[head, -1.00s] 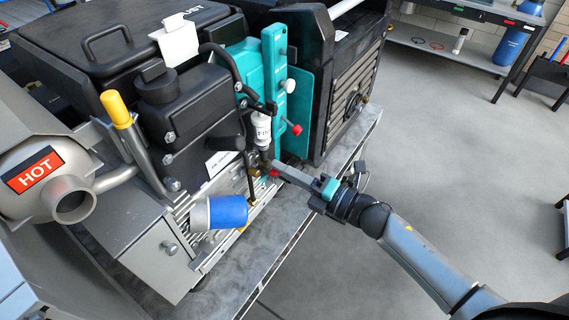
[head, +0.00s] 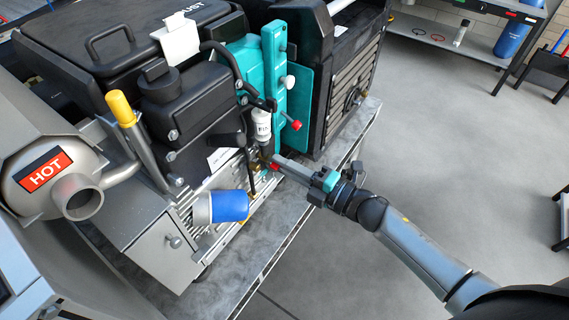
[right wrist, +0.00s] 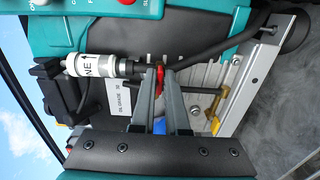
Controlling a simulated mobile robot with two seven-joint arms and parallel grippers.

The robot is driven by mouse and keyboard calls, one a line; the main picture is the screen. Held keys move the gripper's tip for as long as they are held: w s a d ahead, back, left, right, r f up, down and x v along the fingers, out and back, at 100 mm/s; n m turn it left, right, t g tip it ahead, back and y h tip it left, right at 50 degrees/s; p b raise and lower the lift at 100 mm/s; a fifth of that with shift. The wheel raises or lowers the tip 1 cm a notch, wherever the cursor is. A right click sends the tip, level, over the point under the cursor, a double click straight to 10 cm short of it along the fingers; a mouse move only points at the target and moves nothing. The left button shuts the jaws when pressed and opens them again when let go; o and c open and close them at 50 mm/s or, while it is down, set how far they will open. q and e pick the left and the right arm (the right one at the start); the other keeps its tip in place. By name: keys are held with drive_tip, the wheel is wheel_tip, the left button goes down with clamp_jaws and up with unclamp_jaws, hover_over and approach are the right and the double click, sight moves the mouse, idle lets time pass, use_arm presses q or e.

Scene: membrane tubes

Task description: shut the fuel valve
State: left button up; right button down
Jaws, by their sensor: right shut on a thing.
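The fuel valve's small red handle (right wrist: 160,80) sits on the black fuel line, beside the white inline filter (right wrist: 95,65), in the right wrist view. In the head view the red handle (head: 274,166) shows just below the filter (head: 262,126), at the engine's front. My right gripper (right wrist: 162,76) has its two grey fingers on either side of the handle, close together and shut on it. In the head view the right gripper (head: 276,160) reaches in from the right, and its fingertips partly hide the valve. My left gripper is not in view.
A blue-ended canister (head: 230,206) and a silver exhaust marked HOT (head: 85,203) are on the left. A red knob (head: 296,125) sticks out of the teal panel (head: 272,75). The grey bench edge (head: 300,195) runs below; open floor lies right.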

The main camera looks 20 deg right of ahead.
drive_tip(key=c, duration=1)
unclamp_jaws()
drive_tip(key=v, duration=1.5)
drive_tip(key=shift+d+b, duration=0.1)
drive_tip(key=shift+b, duration=0.2)
drive_tip(key=s+d+f+m+g+h+b, duration=0.1)
drive_tip(key=s+d+f+m+g+h, duration=0.15)
drive_tip(key=f+m+h, duration=0.75)
drive_tip(key=s+d+f+m+g+b, duration=0.1)
drive_tip(key=s+d+f+m+b, duration=0.3)
drive_tip(key=f, duration=1.4)
drive_tip(key=s+a+f+m+g, duration=0.3)
drive_tip(key=s+f, duration=0.3)
drive_tip(key=s, duration=0.1)
drive_tip(key=s+a+f+m+g, duration=0.3)
drive_tip(key=s+a+f, duration=0.1)
drive_tip(key=s+f, duration=0.2)
drive_tip(key=s+a+f+m+g+h, duration=0.1)
drive_tip(key=s+a+f+m+g, duration=0.2)
drive_tip(key=s+f, duration=0.3)
drive_tip(key=shift+s+a+f+g, duration=0.1)
drive_tip(key=shift+s+a+g, duration=0.1)
drive_tip(key=shift+s, duration=0.35)
drive_tip(key=shift+s+a+g, duration=0.1)
drive_tip(key=shift+s+g, duration=0.05)
drive_tip(key=shift+s, duration=0.35)
